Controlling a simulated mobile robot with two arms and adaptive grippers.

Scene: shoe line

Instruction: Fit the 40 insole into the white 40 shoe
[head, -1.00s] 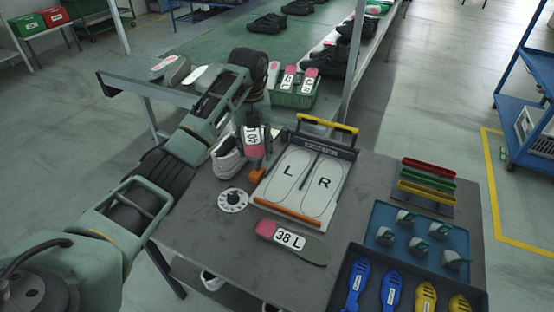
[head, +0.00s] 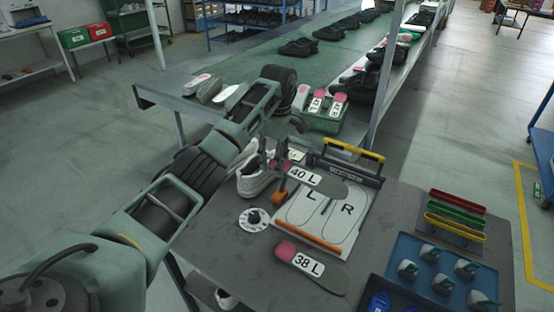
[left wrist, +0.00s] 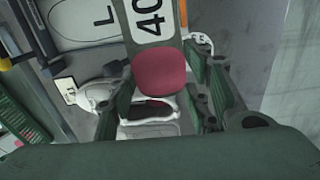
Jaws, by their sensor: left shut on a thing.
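The 40 insole (head: 326,183), grey with a pink heel and a "40 L" label, is held by my left gripper (head: 276,172). Its toe points right, over the upper part of the L outline. In the left wrist view, the pink heel (left wrist: 160,72) lies between the fingers. The white shoe (head: 254,181) stands on the table just left of the gripper, partly hidden by it. In the left wrist view, the white shoe (left wrist: 146,130) shows below and behind the heel, its opening partly covered. I cannot read the shoe's size. My right gripper is not in view.
The L/R board (head: 352,238) has a yellow handle. A 38 L insole (head: 322,276) lies in front of it, and a white dial (head: 252,219) lies to its left. A green basket (head: 322,121) holds more insoles. A blue tray (head: 404,247) stands at right.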

